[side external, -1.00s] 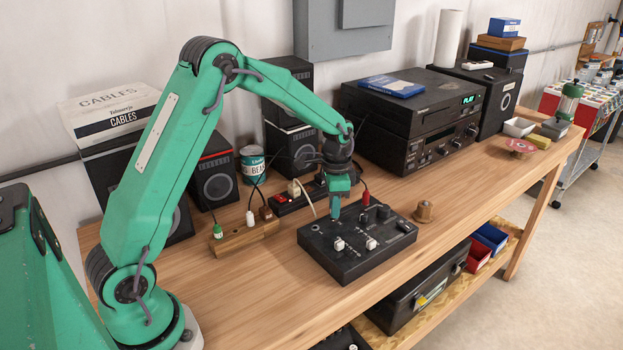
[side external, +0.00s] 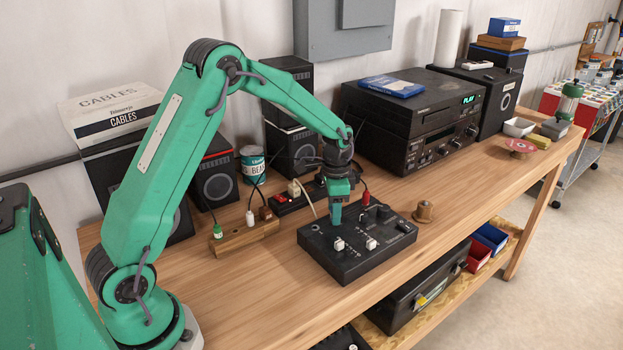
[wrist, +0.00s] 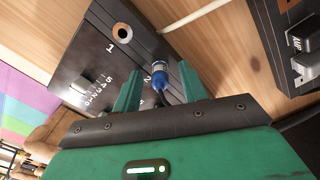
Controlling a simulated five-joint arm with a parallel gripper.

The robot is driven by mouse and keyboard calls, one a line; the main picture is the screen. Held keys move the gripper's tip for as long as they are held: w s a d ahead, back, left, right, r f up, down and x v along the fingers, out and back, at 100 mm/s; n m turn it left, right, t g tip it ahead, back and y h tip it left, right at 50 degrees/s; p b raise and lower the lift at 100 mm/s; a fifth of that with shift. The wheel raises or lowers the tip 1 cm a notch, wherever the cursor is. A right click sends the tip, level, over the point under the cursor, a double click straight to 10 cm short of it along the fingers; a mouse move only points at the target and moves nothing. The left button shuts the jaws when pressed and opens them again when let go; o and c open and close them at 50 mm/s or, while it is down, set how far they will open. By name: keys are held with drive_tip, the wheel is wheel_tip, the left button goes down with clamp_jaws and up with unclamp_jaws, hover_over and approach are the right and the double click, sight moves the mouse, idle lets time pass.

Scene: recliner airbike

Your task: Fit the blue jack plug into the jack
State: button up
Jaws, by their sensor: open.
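The blue jack plug (wrist: 159,76) shows in the wrist view between my open fingers, upright against the black box's top beside the printed 2. Its lower end meets a socket there; I cannot tell how deep it sits. The black box (side external: 318,257) lies on the bench, with an empty ringed jack (wrist: 122,33) beside the printed 1. My gripper (wrist: 158,82) is open around the plug, with a finger on either side. In the side view my gripper (side external: 336,214) points down at the box's back left part, and the plug is hidden.
A wooden block (side external: 232,242) with green, white and brown plugs stands left of the box. A red plug on a cable (side external: 366,194) and a power strip (side external: 290,204) are behind it. A brown spool (side external: 424,211) stands to the right. Bare bench lies in front left.

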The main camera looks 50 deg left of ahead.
drive_tip(key=shift+r, duration=0.1)
wheel_tip(320, 180, up, 6)
drive_tip(key=shift+r, duration=0.8)
drive_tip(key=shift+r, duration=0.1)
idle(0.7)
drive_tip(key=shift+s+d+r, duration=0.1)
drive_tip(key=shift+s+r, duration=0.05)
drive_tip(key=shift+r, duration=0.05)
drive_tip(key=s+d+r+n+t, duration=0.25)
drive_tip(key=s+r, duration=0.35)
drive_tip(key=s, duration=0.3)
drive_tip(key=s+d+r+n+t, duration=0.1)
drive_tip(key=s+d+r+n, duration=0.15)
drive_tip(key=s+r, duration=0.5)
drive_tip(key=s+d+f+n+t, duration=0.1)
drive_tip(key=s+d+f+t, duration=0.1)
drive_tip(key=s, duration=0.7)
drive_tip(key=shift+s+f, duration=0.15)
drive_tip(key=shift+f, duration=0.05)
